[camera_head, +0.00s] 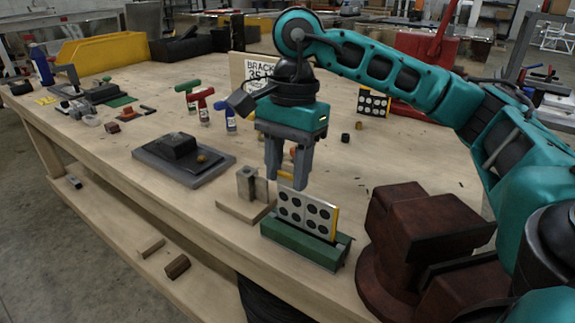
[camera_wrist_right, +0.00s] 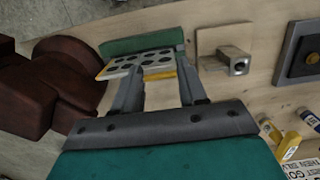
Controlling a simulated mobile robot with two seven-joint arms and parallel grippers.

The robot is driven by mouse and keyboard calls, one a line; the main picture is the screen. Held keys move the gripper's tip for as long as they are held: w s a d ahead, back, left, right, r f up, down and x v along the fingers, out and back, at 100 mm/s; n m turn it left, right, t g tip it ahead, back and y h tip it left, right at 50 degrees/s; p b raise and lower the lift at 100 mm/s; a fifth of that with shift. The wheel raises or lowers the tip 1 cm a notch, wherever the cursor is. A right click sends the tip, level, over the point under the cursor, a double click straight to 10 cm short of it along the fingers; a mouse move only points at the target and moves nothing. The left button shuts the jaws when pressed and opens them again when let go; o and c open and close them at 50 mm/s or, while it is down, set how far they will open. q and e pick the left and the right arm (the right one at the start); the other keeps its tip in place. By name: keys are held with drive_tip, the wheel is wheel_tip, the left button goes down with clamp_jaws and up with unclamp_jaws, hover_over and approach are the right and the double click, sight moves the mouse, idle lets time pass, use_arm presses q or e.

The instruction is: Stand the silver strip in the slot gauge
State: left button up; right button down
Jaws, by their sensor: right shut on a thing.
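The silver strip (camera_head: 306,215), a flat plate with several dark round spots and yellow at its edge, stands upright at the long green block, which I take as the slot gauge (camera_head: 303,250). In the wrist view the strip (camera_wrist_right: 143,63) lies over the green block (camera_wrist_right: 145,44). My right gripper (camera_head: 287,183) points down at the strip's upper left part, shut on it, with yellow between the fingers (camera_wrist_right: 158,72). I cannot tell how deep the strip's lower edge sits in the slot. My left gripper is out of view.
A dark red vice (camera_head: 420,235) stands close on the right. A metal block on a wooden base (camera_head: 245,207) is just left of the green block. A dark plate (camera_head: 183,160) lies farther left. A similar spotted plate (camera_head: 373,104) stands at the back. The table's front edge is near.

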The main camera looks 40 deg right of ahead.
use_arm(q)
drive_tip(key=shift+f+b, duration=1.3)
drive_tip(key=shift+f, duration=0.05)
use_arm(e)
drive_tip(key=shift+f, duration=1.55)
drive_tip(key=c, duration=0.5)
unclamp_jaws()
use_arm(q)
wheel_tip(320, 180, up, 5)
drive_tip(key=p, duration=0.5)
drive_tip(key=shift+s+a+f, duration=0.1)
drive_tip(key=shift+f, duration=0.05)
use_arm(e)
drive_tip(key=r, duration=0.4)
drive_tip(key=d+r, duration=0.1)
drive_tip(key=r, duration=0.8)
drive_tip(key=shift+w+d, duration=0.25)
